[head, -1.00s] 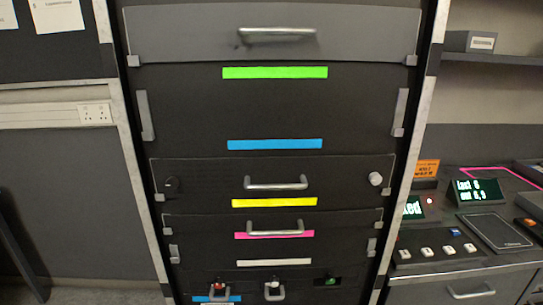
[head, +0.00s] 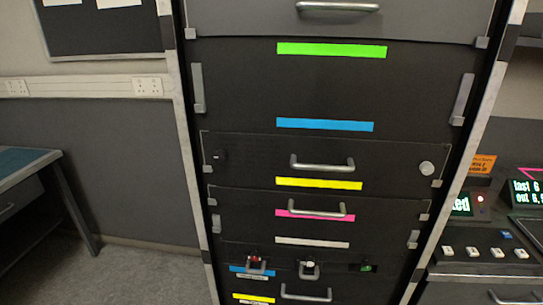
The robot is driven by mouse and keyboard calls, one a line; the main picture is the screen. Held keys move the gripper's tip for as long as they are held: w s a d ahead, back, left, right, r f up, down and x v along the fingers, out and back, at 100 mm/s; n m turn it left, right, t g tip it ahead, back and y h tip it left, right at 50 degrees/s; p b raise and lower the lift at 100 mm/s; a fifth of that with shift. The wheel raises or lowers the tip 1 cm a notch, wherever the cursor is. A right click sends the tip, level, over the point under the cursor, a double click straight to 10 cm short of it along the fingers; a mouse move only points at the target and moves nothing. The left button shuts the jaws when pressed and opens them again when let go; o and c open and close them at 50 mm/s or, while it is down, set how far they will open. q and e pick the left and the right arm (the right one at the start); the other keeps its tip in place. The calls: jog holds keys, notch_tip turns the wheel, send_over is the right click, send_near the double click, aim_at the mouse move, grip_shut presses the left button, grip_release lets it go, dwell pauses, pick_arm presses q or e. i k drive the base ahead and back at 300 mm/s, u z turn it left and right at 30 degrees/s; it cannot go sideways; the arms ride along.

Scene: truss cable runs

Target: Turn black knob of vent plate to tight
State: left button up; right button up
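A black panel (head: 260,158) with a bar handle (head: 322,164) sits in the middle of the rack. It has a small black knob (head: 219,156) near its left end and a round pale knob (head: 427,168) near its right end. The black knob is dark on dark and its exact turn is too small to read. I cannot read a label that names this panel as the vent plate. A yellow strip (head: 319,184) lies along its lower edge. Neither of my grippers is in view.
Below are a handled panel with a pink strip (head: 312,215) and small units with red (head: 254,259), white (head: 309,264) and green (head: 367,267) parts. A console with buttons (head: 480,250) stands right of the rack. A desk (head: 30,180) stands at left, with open floor (head: 150,275) between.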

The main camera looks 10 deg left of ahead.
aim_at(219, 155)
jog(key=k, duration=0.5)
jog(key=u, duration=1.4)
jog(key=i, duration=0.85)
jog(key=z, duration=1.35)
